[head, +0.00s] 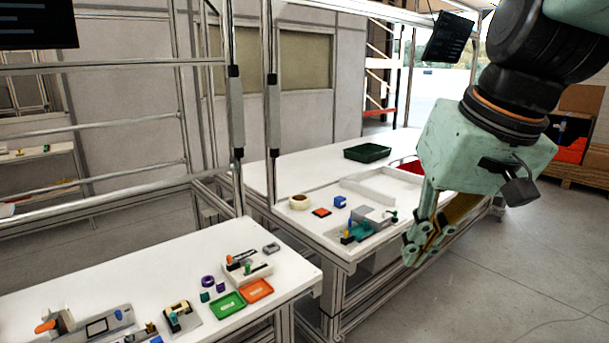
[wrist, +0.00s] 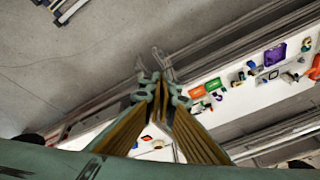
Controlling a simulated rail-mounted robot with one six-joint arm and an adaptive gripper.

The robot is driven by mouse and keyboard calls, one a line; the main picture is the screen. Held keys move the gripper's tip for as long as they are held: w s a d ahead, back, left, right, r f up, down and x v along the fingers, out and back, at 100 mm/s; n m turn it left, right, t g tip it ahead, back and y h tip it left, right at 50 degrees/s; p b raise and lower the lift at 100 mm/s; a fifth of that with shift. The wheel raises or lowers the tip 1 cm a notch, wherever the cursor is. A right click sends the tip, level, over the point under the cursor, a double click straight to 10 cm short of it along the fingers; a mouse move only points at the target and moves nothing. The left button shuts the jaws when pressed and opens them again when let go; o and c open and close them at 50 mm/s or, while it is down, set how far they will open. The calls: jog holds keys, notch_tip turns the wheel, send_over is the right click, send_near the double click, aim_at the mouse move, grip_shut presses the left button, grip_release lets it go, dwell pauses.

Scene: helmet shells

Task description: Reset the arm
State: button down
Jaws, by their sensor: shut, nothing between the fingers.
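My arm comes in from the upper right of the head view. My gripper (head: 413,252) hangs at its end, pointing down, to the right of the far table and in front of its right end. The fingers are shut and empty. In the wrist view my gripper (wrist: 160,82) shows its fingertips close together above the floor and the table edges. No helmet shell can be made out in either view.
The near white table (head: 200,270) holds a green tray (head: 228,305), an orange tray (head: 257,290) and several small parts. The far white table (head: 285,172) carries a dark green bin (head: 367,152) and a tape roll (head: 299,202). Metal posts (head: 272,120) rise between them.

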jog(key=s+d+f+h, duration=0.1)
jog(key=s, duration=0.8)
jog(key=s+d+f, duration=0.2)
jog(key=s, duration=0.7)
jog(key=shift+d+f+h, duration=0.2)
jog(key=shift+f+h, duration=0.05)
jog(key=shift+h, duration=0.15)
